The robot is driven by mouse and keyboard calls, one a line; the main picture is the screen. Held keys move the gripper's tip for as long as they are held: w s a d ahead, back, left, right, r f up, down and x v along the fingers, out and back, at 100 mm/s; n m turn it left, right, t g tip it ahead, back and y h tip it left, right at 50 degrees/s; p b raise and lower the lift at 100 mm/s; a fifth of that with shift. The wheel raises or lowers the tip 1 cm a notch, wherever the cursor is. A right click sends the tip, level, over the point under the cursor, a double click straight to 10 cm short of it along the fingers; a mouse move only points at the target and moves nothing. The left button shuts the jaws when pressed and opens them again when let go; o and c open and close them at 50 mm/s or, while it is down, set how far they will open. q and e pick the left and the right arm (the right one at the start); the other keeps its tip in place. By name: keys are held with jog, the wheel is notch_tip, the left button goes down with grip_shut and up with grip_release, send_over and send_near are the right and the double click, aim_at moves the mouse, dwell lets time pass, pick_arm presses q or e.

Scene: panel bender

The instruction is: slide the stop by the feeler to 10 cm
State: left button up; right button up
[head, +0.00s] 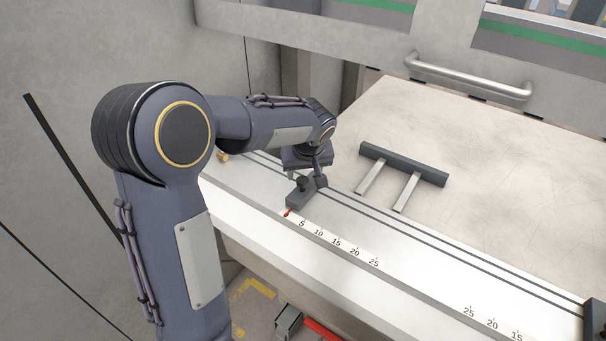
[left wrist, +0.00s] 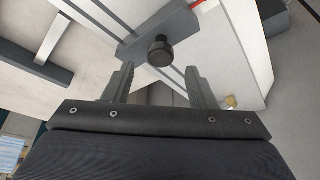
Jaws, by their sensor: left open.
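The dark stop (head: 303,196) sits on the white rail at the left end of the printed scale (head: 319,232). Its red pointer tip (head: 287,212) lies to the left of the 5 mark, short of the 10. The stop also shows in the left wrist view (left wrist: 137,42), with its round black knob (left wrist: 160,50) on top. My left gripper (left wrist: 160,78) is open and empty; the knob is just beyond and between its fingertips, with no contact visible. I cannot tell which part is the feeler. My right gripper is not in view.
A dark bar with two light metal legs (head: 404,164) lies on the bed behind the rail. Another dark block (head: 596,318) stands at the right edge, near a second scale. A brass-coloured knob (head: 222,157) is at the rail's left end. The rail right of the stop is clear.

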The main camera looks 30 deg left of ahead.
aim_at(302, 179)
pick_arm(q)
jog(key=shift+x, duration=1.9)
jog(key=shift+s, duration=0.1)
